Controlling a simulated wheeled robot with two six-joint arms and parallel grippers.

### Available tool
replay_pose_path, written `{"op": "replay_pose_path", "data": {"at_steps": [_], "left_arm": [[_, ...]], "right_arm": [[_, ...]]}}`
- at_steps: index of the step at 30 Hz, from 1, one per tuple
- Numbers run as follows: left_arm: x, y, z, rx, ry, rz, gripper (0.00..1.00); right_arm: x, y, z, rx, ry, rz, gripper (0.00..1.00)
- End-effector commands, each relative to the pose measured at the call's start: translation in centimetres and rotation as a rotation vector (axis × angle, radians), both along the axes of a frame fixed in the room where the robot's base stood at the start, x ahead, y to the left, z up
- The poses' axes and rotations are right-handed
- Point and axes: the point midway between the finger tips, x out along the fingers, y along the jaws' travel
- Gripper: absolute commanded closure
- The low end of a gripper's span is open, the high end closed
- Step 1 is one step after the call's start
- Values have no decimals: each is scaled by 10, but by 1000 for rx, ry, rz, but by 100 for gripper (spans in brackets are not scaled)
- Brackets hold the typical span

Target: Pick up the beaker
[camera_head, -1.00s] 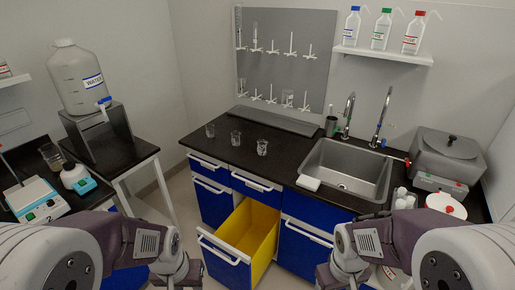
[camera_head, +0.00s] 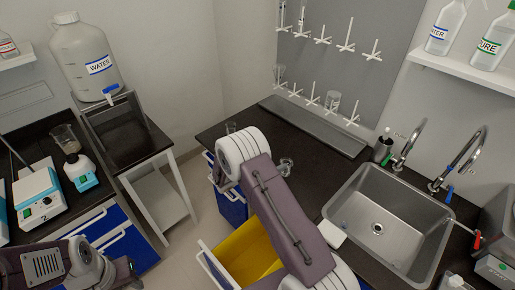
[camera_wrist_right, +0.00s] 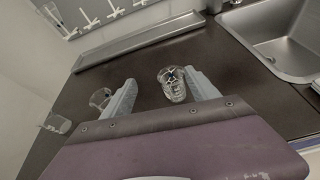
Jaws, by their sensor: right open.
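Three clear glass beakers stand on the black counter. In the right wrist view, one beaker (camera_wrist_right: 173,84) with dark markings stands just ahead of the gap between my fingers, closer to the right finger. A second beaker (camera_wrist_right: 100,98) is just outside the left finger, and a third (camera_wrist_right: 56,123) is farther left. My right gripper (camera_wrist_right: 160,78) is open and empty over the counter. In the head view, my right arm hides its gripper and part of the counter; one beaker (camera_head: 231,127) shows behind the arm and another (camera_head: 287,166) to its right. My left gripper is out of view.
A steel sink (camera_head: 383,222) lies right of the beakers, with taps behind it. A pegboard (camera_head: 345,60) rises behind a metal tray (camera_head: 313,126). An open yellow drawer (camera_head: 245,255) sticks out below the counter.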

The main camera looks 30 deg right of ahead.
Motion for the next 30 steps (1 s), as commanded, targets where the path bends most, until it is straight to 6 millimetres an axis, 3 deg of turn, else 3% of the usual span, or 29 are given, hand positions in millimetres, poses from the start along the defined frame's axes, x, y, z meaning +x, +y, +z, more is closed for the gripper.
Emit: {"op": "replay_pose_path", "data": {"at_steps": [4,11,18,23,30], "left_arm": [[0,0,12,0,1,0,64],[0,0,15,0,1,0,64],[0,0,24,0,1,0,64],[0,0,26,0,0,0,64],[0,0,37,0,0,0,64]], "right_arm": [[-14,4,-29,-7,87,10,31],[-19,4,-36,-9,110,14,31],[-11,-25,-48,-7,110,11,31],[-7,-33,-52,-7,109,11,31],[6,-69,-67,-7,109,10,31]]}}
